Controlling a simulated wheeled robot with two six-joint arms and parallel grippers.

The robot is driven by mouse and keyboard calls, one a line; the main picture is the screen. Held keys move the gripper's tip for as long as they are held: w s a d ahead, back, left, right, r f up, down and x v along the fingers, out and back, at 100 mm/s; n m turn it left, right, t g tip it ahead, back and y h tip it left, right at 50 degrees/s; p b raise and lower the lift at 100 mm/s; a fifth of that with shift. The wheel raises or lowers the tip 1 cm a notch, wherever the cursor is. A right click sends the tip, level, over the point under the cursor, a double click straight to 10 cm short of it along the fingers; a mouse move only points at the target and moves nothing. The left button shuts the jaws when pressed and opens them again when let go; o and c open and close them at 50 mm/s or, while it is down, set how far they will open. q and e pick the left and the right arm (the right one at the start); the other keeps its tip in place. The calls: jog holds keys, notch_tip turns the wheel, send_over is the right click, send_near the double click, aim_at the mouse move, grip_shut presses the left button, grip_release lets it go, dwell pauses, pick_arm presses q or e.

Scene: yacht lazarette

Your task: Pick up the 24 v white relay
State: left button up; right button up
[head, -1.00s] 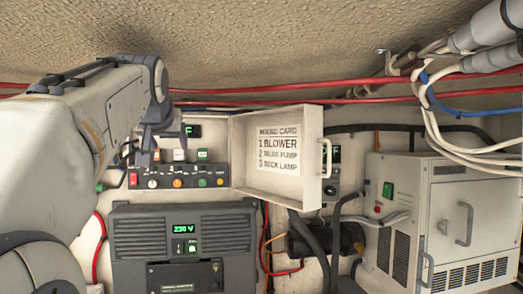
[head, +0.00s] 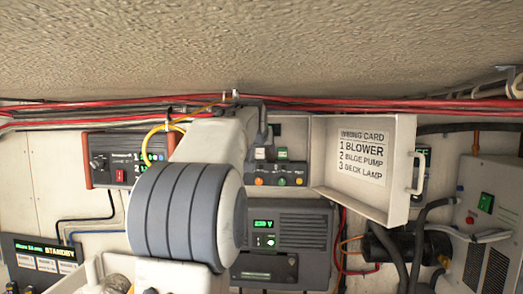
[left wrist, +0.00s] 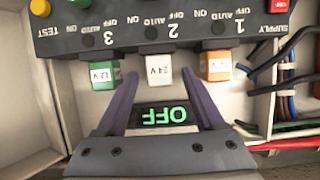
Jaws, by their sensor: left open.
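The white relay (left wrist: 158,72), labelled 24 V, sits at the middle switch of the dark control panel (left wrist: 150,33) in the left wrist view, which sees the panel upside down. An orange relay (left wrist: 215,66) and a green relay (left wrist: 103,73) sit on either side of it. My left gripper (left wrist: 160,77) is open, its two fingers pointing at the white relay, one toward each side. I cannot tell how deep the fingertips reach. In the head view the white relay (head: 260,153) shows beside my left arm, which hides the orange one.
The opened box door with the wiring card (head: 363,158) juts out to the right of the relays. A lit OFF display (left wrist: 163,115) lies between my fingers. Wires (left wrist: 285,90) run at the box's side. The 230 V unit (head: 300,243) is below.

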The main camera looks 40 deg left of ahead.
pick_arm(q)
jog(key=shift+w+f, duration=0.1)
grip_shut()
dwell(0.3)
